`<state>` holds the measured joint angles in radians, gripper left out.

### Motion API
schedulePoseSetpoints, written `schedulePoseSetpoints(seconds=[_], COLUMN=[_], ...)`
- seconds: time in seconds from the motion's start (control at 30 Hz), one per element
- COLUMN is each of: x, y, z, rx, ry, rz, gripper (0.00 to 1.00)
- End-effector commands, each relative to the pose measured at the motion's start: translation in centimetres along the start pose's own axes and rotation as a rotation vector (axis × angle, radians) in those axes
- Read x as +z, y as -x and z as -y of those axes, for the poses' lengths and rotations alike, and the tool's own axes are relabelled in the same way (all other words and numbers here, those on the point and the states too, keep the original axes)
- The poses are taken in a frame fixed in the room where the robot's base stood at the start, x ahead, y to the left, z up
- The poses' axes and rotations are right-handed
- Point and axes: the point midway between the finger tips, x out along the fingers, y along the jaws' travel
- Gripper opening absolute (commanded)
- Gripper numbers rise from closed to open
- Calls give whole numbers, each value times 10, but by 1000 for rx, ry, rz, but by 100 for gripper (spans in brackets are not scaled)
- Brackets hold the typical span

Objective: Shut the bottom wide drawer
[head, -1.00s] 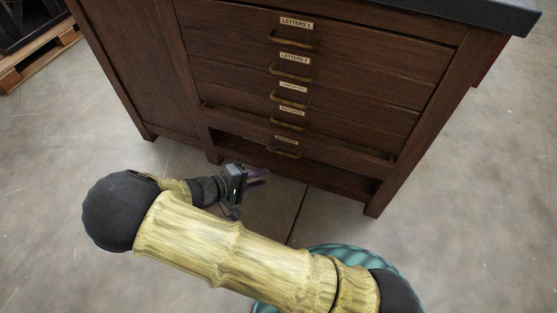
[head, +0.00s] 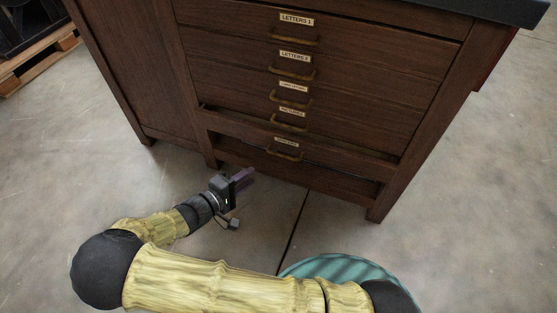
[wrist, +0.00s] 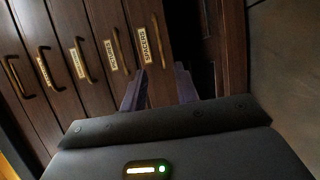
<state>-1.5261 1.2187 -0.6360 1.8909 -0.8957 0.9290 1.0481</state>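The bottom wide drawer (head: 335,163) is the lowest in the dark wood cabinet, with a small label and a brass handle (head: 285,155). It appears to stand out a little, with a dark gap along its top edge at both ends. In the wrist view the drawer front (wrist: 161,85) carries the label "SPACERS". My gripper (head: 244,177) is in front of the cabinet, low and left of the handle in the head view. In the wrist view its two purple fingers (wrist: 161,70) are apart with nothing between them, overlapping the drawer front. Contact cannot be told.
Several drawers above, including the "LETTERS 1" drawer (head: 375,40), look flush. A dark open space (head: 340,185) lies under the bottom drawer. A wooden pallet (head: 40,60) is at the far left. The concrete floor (head: 110,180) around the cabinet is clear.

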Motion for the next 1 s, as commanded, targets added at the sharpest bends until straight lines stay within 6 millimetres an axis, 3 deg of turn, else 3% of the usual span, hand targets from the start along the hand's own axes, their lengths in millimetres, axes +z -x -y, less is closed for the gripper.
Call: schedulePoseSetpoints(seconds=[0.63,0.8,1.0], x=[1,0,0], y=[-115,-132,-135], z=[5,3,0], rx=[0,-1,-1], ry=[1,0,1], rz=[2,0,-1], gripper=[30,30,30])
